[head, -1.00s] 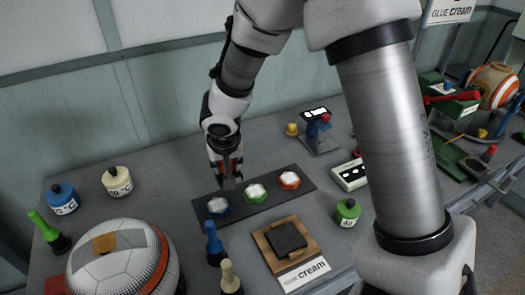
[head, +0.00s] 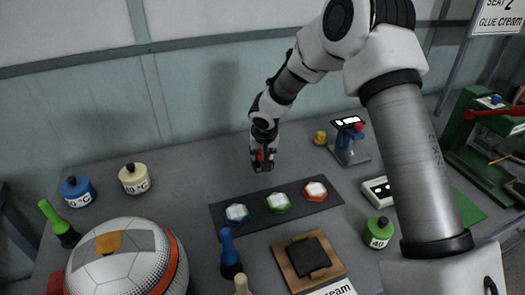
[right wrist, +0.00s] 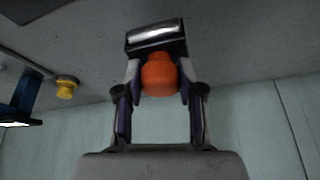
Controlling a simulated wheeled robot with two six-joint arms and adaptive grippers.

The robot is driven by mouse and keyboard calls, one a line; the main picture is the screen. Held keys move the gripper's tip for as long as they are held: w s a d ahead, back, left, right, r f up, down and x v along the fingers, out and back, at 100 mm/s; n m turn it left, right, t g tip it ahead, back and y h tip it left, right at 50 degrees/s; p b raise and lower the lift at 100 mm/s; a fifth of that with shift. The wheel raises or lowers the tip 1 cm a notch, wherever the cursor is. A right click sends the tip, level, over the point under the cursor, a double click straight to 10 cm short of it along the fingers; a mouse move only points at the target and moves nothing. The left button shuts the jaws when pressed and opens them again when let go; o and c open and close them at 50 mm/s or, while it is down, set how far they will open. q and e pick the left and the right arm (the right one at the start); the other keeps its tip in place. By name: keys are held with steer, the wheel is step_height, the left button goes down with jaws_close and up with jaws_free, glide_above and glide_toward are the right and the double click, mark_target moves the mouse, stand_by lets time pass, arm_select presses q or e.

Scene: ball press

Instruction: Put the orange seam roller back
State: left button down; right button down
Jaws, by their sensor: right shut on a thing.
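The orange seam roller (right wrist: 158,76) is in my right gripper (right wrist: 158,88), with its orange grip between the two fingers and its silver roller head (right wrist: 155,34) beyond the fingertips. In the head view my right gripper (head: 263,160) is shut on it, above the table behind the dark mat; only a little orange shows between the fingers. On the dark mat (head: 222,226) lie a blue-rimmed (head: 237,213), a green-rimmed (head: 278,203) and an orange-rimmed (head: 315,191) hexagon piece. My left gripper is not in view.
A white ball (head: 118,262) stands front left, near blue (head: 77,192) and cream (head: 134,179) pots. Green- (head: 50,212) and blue-handled (head: 227,245) tools stand nearby. A wooden board (head: 284,262), green pot (head: 378,234) and device (head: 348,142) are right. The back middle is clear.

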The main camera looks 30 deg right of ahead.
mark_target(262, 158)
steer(key=x, duration=0.4)
steer(key=shift+d+f, duration=0.1)
steer(key=shift+f, duration=0.05)
steer(key=shift+f, duration=0.1)
steer(key=c, duration=0.7)
jaws_free()
steer(key=shift+s+r, duration=0.1)
steer(key=shift+r, duration=0.45)
steer(key=v, duration=1.1)
steer(key=shift+s+a+b, duration=0.15)
steer(key=shift+a+b, duration=0.05)
steer(key=shift+b, duration=0.15)
